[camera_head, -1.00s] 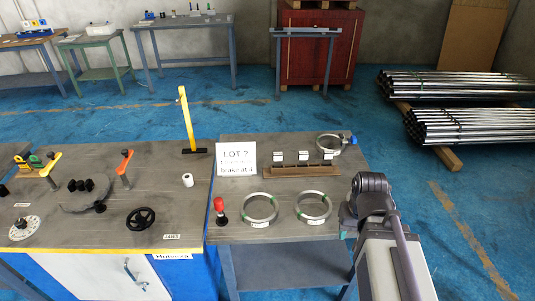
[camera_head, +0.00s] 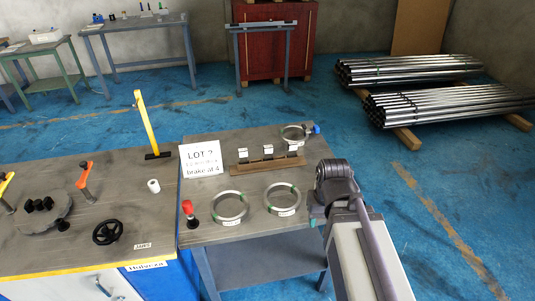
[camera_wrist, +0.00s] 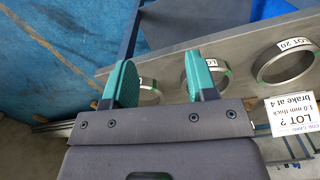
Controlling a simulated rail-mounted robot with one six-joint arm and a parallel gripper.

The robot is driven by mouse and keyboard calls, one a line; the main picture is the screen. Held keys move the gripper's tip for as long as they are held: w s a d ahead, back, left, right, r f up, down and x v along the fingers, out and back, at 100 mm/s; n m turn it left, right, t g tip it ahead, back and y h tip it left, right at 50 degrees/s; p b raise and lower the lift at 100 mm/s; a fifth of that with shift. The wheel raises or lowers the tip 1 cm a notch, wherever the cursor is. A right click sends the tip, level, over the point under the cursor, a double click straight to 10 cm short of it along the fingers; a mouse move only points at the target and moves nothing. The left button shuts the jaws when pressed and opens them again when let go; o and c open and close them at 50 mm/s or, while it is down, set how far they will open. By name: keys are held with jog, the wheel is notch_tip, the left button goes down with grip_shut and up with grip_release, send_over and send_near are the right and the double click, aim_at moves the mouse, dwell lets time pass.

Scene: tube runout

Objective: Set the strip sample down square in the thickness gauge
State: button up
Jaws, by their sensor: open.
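My gripper (camera_wrist: 158,70) shows in the wrist view, its two teal fingers apart with nothing held between them. Several metal rings lie on the bench beyond the fingers, one labelled LOT 20 (camera_wrist: 285,65). In the head view, a ring-shaped tool with a blue end (camera_head: 295,134) sits at the bench's back right; it may be the thickness gauge, but is too small to tell. I cannot pick out the strip sample with certainty. The fingers are hidden in the head view; only my arm shows at the bench's right edge.
A LOT ? card (camera_head: 201,160) stands on the grey bench, left of a brown rack (camera_head: 267,165) with small white labels. Two metal rings (camera_head: 230,208) and a red-topped tool (camera_head: 189,212) lie in front. A yellow post (camera_head: 146,122) and a black handwheel (camera_head: 109,233) stand on the left bench.

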jog(key=w+a+r+n+y, duration=0.1)
jog(key=w+a+n, duration=0.1)
jog(key=w, duration=0.8)
jog(key=w+a+n, duration=0.2)
jog(key=w, duration=0.9)
jog(key=n+y, duration=0.4)
jog(key=n, duration=1.2)
send_near(268, 146)
jog(key=f, duration=0.1)
jog(key=shift+g, duration=0.4)
jog(key=b+x, duration=0.2)
jog(key=x, duration=0.1)
jog(key=b+x, duration=0.2)
jog(key=x, duration=0.1)
jog(key=shift+w+f+b, duration=0.1)
jog(key=shift+w+b, duration=0.15)
jog(key=shift+b, duration=0.1)
jog(key=shift+a, duration=0.1)
jog(key=b+x, duration=0.4)
jog(key=x, duration=0.1)
jog(key=shift+f+b, duration=0.15)
jog(key=shift+b, duration=0.25)
jog(key=shift+r+h, duration=0.25)
jog(key=shift+h, duration=0.05)
grip_shut()
